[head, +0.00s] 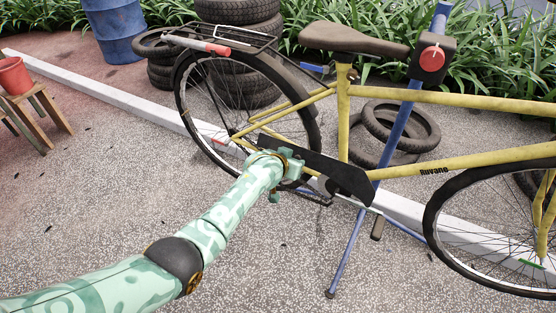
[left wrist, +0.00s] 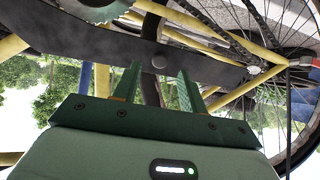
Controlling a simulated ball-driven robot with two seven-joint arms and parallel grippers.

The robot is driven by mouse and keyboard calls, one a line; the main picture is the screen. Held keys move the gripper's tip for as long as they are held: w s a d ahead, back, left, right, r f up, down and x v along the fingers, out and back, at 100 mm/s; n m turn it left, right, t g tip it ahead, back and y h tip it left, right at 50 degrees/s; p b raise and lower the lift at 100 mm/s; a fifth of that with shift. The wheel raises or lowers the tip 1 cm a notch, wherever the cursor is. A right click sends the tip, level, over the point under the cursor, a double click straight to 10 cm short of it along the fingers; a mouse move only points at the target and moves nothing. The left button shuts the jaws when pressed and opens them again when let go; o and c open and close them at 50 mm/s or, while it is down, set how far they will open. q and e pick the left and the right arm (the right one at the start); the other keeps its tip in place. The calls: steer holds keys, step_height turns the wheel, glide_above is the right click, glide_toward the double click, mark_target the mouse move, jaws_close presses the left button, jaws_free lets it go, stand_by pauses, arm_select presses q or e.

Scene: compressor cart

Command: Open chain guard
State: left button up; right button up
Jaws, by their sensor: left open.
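The black chain guard (head: 345,180) runs along the lower part of a yellow bicycle (head: 343,120), beside the crank and chain. My left gripper (head: 296,166) is at the guard's rear half in the head view. My right gripper is not in view.
A blue repair stand (head: 400,125) with a red knob holds the bicycle. Tyres (head: 400,130) lie behind it. A blue barrel (head: 112,30) and a wooden stool (head: 40,120) with a red bucket (head: 14,76) stand left. The front paving is clear.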

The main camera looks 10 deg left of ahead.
arm_select(q)
steer(key=p+v, duration=0.8)
steer(key=v, duration=0.4)
steer(key=shift+s+r, duration=0.2)
steer(key=shift+s, duration=0.15)
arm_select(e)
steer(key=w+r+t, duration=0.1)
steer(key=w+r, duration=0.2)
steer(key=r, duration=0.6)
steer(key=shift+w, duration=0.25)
arm_select(q)
steer(key=shift+c, duration=0.3)
